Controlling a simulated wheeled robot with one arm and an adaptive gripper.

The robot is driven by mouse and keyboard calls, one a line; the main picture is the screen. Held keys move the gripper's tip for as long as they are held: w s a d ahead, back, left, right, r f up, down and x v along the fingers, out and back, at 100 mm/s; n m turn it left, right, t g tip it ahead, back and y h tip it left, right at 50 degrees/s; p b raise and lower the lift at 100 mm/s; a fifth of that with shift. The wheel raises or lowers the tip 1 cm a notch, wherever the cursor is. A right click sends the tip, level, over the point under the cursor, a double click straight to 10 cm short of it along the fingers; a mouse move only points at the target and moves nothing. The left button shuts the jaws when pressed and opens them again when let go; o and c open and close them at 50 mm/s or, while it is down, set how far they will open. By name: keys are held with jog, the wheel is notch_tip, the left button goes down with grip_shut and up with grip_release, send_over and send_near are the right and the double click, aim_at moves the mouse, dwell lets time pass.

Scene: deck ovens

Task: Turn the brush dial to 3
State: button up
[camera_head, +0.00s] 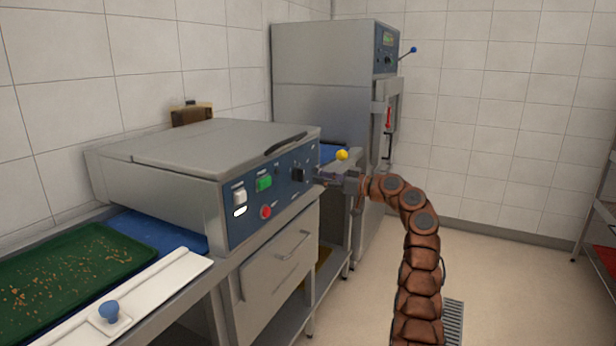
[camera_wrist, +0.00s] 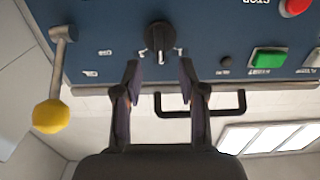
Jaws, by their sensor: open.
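A black dial (camera_head: 298,174) sits on the blue front panel (camera_head: 240,225) of the grey machine, near the panel's right end. The wrist view shows this dial (camera_wrist: 159,38) close up at the top centre, with a grip ridge pointing toward the bottom of the picture. White marks lie around it, too small to read as numbers. My gripper (camera_wrist: 160,70) is open, its two fingers just short of the dial and either side of its centre line. In the head view my gripper (camera_head: 324,178) is at the dial from the right; any contact is unclear.
A yellow-knobbed lever (camera_wrist: 50,116) stands out near the dial; its knob (camera_head: 342,155) also shows in the head view. A green button (camera_head: 264,183) and a red button (camera_head: 266,212) share the panel. A black lid handle (camera_head: 286,143) is above. Open floor lies right.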

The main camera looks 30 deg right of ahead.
aim_at(304, 175)
jog(key=shift+x, duration=2.8)
grip_shut()
